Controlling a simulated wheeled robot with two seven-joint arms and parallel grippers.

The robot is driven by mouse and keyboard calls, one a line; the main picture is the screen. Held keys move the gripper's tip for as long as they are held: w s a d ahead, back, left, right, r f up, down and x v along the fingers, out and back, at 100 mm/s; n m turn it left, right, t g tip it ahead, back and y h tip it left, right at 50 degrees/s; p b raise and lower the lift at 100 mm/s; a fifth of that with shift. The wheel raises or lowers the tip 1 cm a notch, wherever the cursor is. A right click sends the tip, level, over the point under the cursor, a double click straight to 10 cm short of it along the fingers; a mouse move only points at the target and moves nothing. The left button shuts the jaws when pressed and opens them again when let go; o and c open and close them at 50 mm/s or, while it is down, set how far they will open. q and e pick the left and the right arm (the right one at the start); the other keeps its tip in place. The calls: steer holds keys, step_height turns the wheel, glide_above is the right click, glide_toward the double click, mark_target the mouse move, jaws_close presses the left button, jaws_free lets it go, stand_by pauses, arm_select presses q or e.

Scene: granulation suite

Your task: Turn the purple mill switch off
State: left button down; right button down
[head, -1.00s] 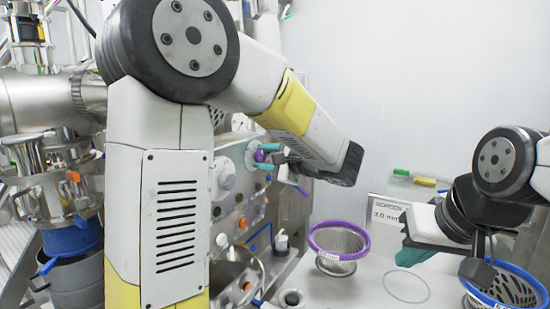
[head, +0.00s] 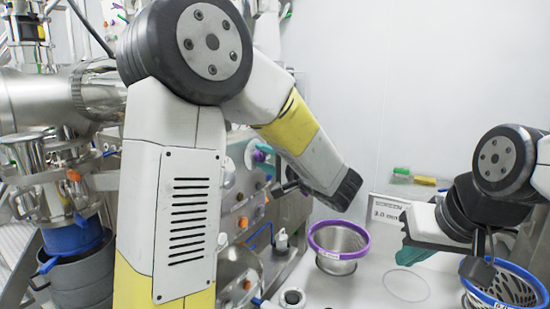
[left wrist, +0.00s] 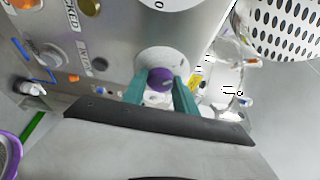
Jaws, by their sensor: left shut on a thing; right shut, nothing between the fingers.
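The purple mill switch (left wrist: 160,79) is a round knob on a pale dial plate on the steel panel. In the left wrist view the teal fingers of my left gripper (left wrist: 162,95) are shut around it, one on each side. In the head view the switch (head: 260,156) shows as a small purple spot beside the teal fingertips of my left gripper (head: 264,162), partly hidden by the arm. I cannot read the dial marks. My right gripper (head: 412,255) is shut and empty above the table at the right.
A purple-rimmed mesh basket (head: 312,240) stands on the pale table, with a blue-rimmed one (head: 516,268) at the right. A 3.0 mm sign (head: 387,209) stands behind. Orange and other knobs sit near the switch on the panel (left wrist: 110,30).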

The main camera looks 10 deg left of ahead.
arm_select(q)
steer(key=c, duration=1)
jaws_free()
steer(key=shift+o, duration=0.2)
steer(key=v, duration=0.7)
steer(key=shift+s+d, duration=0.25)
steer(key=shift+s, duration=0.05)
steer(key=shift+f, duration=0.1)
